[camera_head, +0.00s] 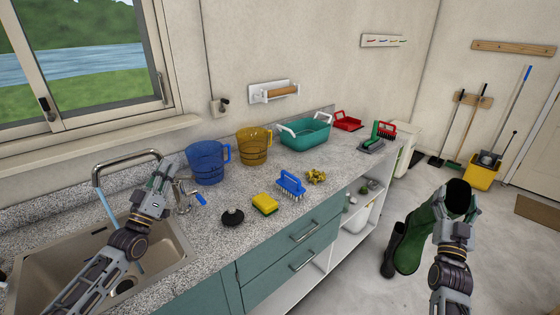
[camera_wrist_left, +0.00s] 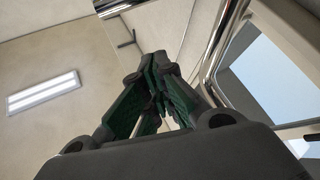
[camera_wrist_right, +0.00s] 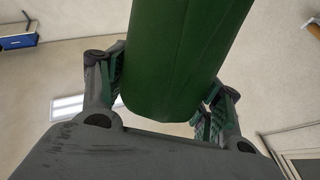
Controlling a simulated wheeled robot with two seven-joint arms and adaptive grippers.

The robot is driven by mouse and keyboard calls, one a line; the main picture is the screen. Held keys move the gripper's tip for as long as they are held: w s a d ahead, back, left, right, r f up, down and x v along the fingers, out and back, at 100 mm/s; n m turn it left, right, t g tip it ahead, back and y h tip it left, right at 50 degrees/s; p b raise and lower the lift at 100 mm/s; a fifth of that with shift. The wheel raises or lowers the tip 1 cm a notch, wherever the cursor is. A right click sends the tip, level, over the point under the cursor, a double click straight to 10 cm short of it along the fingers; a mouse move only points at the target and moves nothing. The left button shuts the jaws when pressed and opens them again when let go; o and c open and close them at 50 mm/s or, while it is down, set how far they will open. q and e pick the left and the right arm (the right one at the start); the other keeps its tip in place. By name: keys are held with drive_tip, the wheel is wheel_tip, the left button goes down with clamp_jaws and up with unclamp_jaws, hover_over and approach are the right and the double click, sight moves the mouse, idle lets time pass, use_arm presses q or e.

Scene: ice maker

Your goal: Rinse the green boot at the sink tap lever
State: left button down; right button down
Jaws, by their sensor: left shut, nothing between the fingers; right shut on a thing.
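The green boot (camera_head: 409,250) is off to the right of the counter, with its dark opening up by my right gripper (camera_head: 456,215). My right gripper is shut on the boot; its green shaft (camera_wrist_right: 185,50) shows between the fingers in the right wrist view. The sink (camera_head: 60,262) is at the lower left, with a curved metal tap (camera_head: 125,156) over it. A blue stream (camera_head: 106,205) runs from the spout into the basin. The tap lever (camera_head: 200,198) has a blue end. My left gripper (camera_head: 166,172) is shut and empty, beside the tap and left of the lever.
The floor at right is largely open.

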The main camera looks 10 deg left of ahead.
sight(184, 177)
drive_tip(key=shift+r, duration=0.25)
use_arm(q)
drive_tip(key=shift+w+d+f, duration=0.25)
drive_tip(key=shift+d+f, duration=0.05)
drive_tip(key=shift+f, duration=0.2)
drive_tip(key=shift+w+d+f, duration=0.25)
drive_tip(key=shift+w+f, duration=0.05)
drive_tip(key=shift+f, duration=0.2)
drive_tip(key=shift+w+d+f, duration=0.25)
drive_tip(key=shift+d+f, duration=0.05)
drive_tip(key=shift+f, duration=0.2)
use_arm(e)
drive_tip(key=shift+f+b, duration=0.6)
drive_tip(key=shift+f, duration=0.05)
use_arm(q)
drive_tip(key=shift+d+f+m+h, duration=0.25)
drive_tip(key=shift+f+m+h, duration=0.35)
drive_tip(key=shift+m, duration=0.2)
use_arm(e)
drive_tip(key=shift+r, duration=0.1)
use_arm(q)
drive_tip(key=shift+r, duration=0.15)
use_arm(e)
drive_tip(key=shift+r, duration=0.1)
